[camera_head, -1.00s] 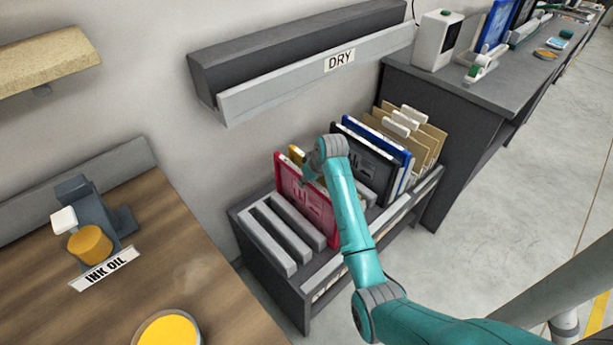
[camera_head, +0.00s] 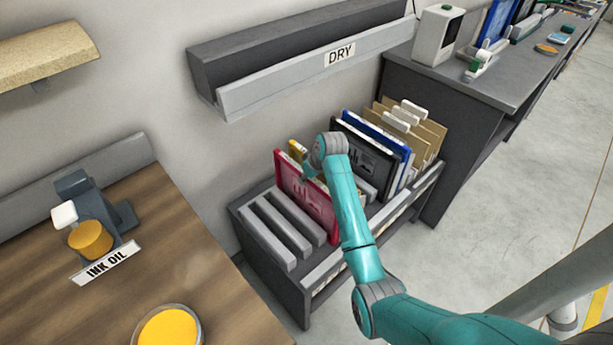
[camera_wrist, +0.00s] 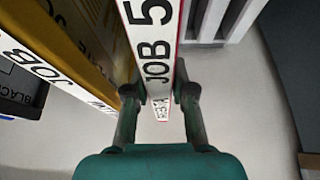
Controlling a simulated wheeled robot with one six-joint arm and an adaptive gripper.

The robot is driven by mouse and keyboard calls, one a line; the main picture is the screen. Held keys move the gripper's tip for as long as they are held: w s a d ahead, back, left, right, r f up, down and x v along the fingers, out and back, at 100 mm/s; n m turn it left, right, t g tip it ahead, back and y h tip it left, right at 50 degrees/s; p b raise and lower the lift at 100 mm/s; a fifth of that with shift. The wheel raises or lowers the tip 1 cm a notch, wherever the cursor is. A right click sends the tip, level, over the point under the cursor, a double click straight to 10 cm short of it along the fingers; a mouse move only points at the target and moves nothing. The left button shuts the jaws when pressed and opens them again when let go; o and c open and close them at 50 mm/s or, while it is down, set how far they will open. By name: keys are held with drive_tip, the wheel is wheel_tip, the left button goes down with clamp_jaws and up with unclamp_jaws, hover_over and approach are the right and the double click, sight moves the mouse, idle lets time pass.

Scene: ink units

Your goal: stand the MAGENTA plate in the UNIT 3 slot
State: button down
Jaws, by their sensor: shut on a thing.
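The magenta plate (camera_head: 312,203) stands upright in the grey slotted rack (camera_head: 268,262), right of several bare slots. I cannot tell whether its lower edge is fully seated. My gripper (camera_wrist: 160,95) is shut on the plate's top edge; in the wrist view this white edge (camera_wrist: 153,45) reads "JOB 5" and has thin red sides. In the head view my arm's wrist hides part of the plate and of the yellow plate (camera_head: 297,151) just behind it. No UNIT 3 label is readable in either view.
A black plate (camera_head: 364,156), blue plates (camera_head: 388,142) and tan dividers (camera_head: 426,131) stand farther right in the rack. A grey DRY shelf (camera_head: 290,82) hangs on the wall above. A wooden bench (camera_head: 130,290) with ink oil is at left.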

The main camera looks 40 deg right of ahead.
drive_tip(key=c, duration=0.9)
unclamp_jaws()
drive_tip(key=shift+f, duration=0.1)
drive_tip(key=v, duration=1.2)
wheel_tip(320, 180, up, 5)
